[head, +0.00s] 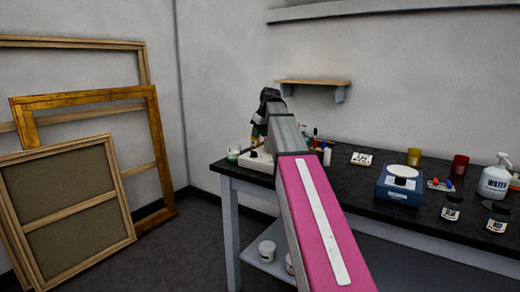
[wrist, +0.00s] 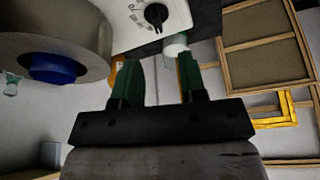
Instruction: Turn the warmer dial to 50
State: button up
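The warmer (head: 257,161) is a low white unit at the left end of the black workbench, partly hidden behind my arm in the head view. The dial's setting cannot be told. My gripper (wrist: 159,78) has green fingers set apart with nothing between them. The dial appears beyond the fingertips, apart from them. In the head view my gripper (head: 257,132) is over the warmer, pointing down.
A small jar (head: 232,155) stands just left of the warmer. A shelf (head: 312,82) is on the wall; frames (head: 70,205) lean left.

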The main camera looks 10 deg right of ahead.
aim_at(254, 152)
jog(key=x, duration=1)
jog(key=shift+w+d, duration=0.1)
jog(key=shift+w, duration=0.3)
jog(key=shift+r, duration=0.1)
grip_shut()
